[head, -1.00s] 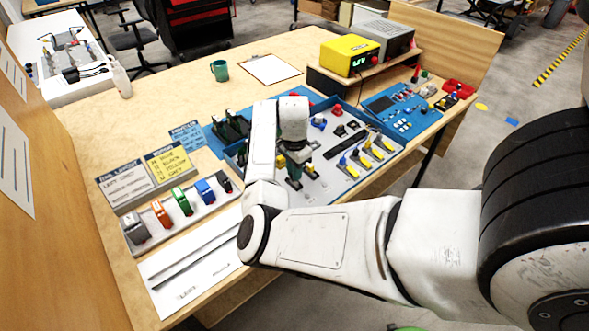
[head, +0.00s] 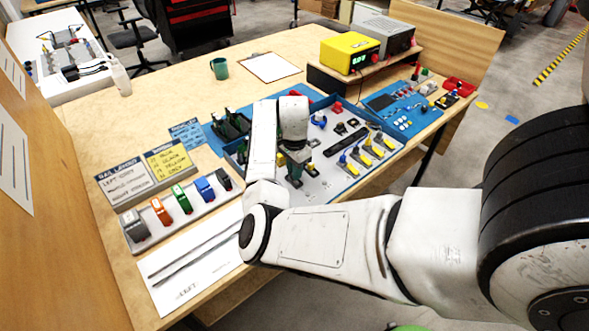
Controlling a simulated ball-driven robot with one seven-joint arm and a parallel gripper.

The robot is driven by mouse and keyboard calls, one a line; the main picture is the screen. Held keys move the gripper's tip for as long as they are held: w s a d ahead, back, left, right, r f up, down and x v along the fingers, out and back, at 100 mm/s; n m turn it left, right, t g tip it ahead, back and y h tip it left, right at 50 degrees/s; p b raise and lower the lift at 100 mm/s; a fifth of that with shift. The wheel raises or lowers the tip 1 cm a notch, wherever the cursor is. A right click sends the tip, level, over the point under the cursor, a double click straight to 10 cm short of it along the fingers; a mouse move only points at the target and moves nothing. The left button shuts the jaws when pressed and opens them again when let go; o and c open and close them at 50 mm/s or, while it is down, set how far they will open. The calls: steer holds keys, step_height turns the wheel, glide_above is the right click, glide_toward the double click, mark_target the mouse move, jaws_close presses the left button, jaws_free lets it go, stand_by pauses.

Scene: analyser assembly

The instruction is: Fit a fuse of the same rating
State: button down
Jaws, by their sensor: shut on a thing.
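My gripper (head: 295,180) points down over the grey and blue panel (head: 328,185) in the middle of the bench. Its fingers are shut on a small part that the wrist and fingers mostly hide. I cannot tell its colour, its rating or whether it touches the panel. Small yellow pieces (head: 311,169) show close beside the fingers. Several yellow parts (head: 377,151) stand on the panel's right side. Black holders (head: 232,126) stand in the blue tray to the left.
A rail with grey, orange, green, blue and black blocks (head: 182,199) lies front left, by a white sheet (head: 190,262). A green mug (head: 219,68) and clipboard (head: 271,67) stand behind. A yellow meter (head: 349,54) is on the back-right shelf.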

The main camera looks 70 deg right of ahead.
steer(key=shift+f, duration=0.15)
steer(key=c, duration=0.7)
jaws_free()
steer(key=shift+r+p, duration=3.35)
steer(key=shift+r, duration=0.2)
